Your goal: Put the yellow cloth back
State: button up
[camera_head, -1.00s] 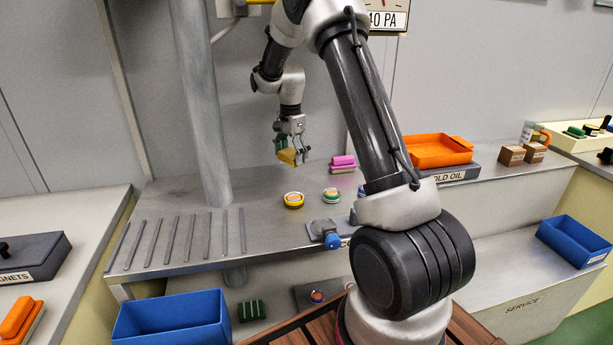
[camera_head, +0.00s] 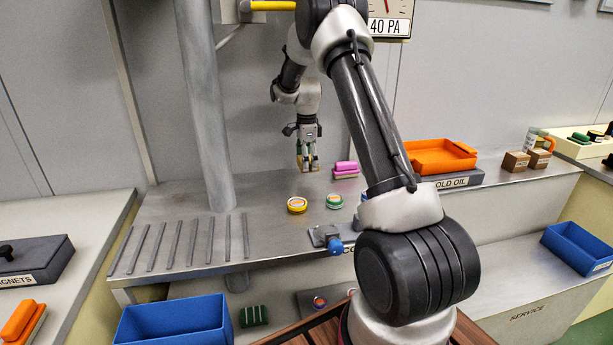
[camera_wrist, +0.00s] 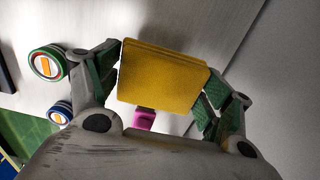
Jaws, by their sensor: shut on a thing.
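The yellow cloth (camera_wrist: 162,77) is a flat, roughly rectangular pad held between the green-padded fingers of my gripper (camera_wrist: 160,82) in the wrist view. In the head view my gripper (camera_head: 307,166) points down over the back of the metal bench, left of the stacked pink pads. Only a small part of the cloth (camera_head: 307,160) shows there between the fingers. I cannot tell exactly how far above the bench it is.
Pink pads (camera_head: 346,166) are stacked near my gripper's right. A yellow-rimmed tin (camera_head: 297,205) and a green-rimmed tin (camera_head: 334,201) stand in front. An orange tray (camera_head: 440,156) is to the right. A grey post (camera_head: 206,110) rises at left.

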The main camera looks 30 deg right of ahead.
aim_at(306, 181)
jog(key=shift+f, duration=2.65)
jog(key=shift+f, duration=0.3)
jog(key=o, duration=1)
jog(key=shift+o, duration=0.2)
jog(key=r, duration=0.8)
jog(key=shift+w+a, duration=0.1)
jog(key=shift+w, duration=0.15)
